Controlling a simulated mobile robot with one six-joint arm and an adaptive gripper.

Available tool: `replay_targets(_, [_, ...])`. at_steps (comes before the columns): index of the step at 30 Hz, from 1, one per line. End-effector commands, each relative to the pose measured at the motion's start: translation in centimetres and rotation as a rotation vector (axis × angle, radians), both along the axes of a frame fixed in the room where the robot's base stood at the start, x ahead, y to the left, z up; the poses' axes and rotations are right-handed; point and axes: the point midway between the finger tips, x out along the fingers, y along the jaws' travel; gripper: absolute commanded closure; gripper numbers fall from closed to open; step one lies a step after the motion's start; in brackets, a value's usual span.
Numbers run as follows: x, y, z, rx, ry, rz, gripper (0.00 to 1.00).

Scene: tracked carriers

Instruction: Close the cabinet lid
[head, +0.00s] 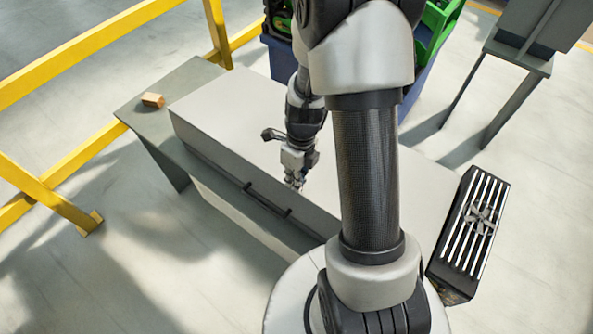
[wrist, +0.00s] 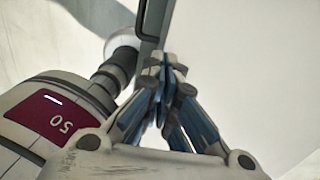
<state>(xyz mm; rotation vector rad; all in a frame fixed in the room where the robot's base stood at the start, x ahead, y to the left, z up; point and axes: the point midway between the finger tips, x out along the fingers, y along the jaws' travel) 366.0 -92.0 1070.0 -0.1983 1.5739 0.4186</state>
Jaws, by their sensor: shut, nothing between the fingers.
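The cabinet is a long, light grey box (head: 215,108) on a dark bench. Its lid (head: 235,95) lies flat across the top, and I see no clear gap along its front edge. A dark bar handle (head: 266,199) is on the front side. My gripper (head: 296,183) is above the lid, near the handle, fingers pointing down. In the wrist view the fingertips (wrist: 166,66) are together and empty, beside the dark handle (wrist: 150,22) and over the pale lid (wrist: 245,65). I cannot tell whether they touch the lid. My arm hides the cabinet's right part.
A small wooden block (head: 152,100) lies on the bench's far left end (head: 135,115). Yellow rails (head: 60,65) stand at left. A black slatted unit (head: 470,235) is at right. A blue bin (head: 281,58) and a dark stand (head: 518,60) are behind. Floor at front left is clear.

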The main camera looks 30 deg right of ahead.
Motion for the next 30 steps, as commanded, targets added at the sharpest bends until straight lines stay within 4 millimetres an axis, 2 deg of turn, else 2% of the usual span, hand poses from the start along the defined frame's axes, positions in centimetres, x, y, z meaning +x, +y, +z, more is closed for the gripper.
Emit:
replay_targets(4, [0.0, 0.1, -0.8, 0.000, 0.000, 0.000, 1.00])
replay_targets(14, [0.0, 0.1, -0.8, 0.000, 0.000, 0.000, 1.00])
replay_targets(17, [-0.2, 0.3, -2.0, 0.001, 0.002, 0.001, 1.00])
replay_targets(21, [-0.4, 0.8, -5.1, 0.002, 0.004, 0.000, 1.00])
replay_targets(24, [-0.4, 1.0, -6.6, 0.001, 0.003, 0.000, 1.00])
replay_targets(30, [-0.6, 1.1, -7.4, 0.001, 0.004, 0.000, 1.00])
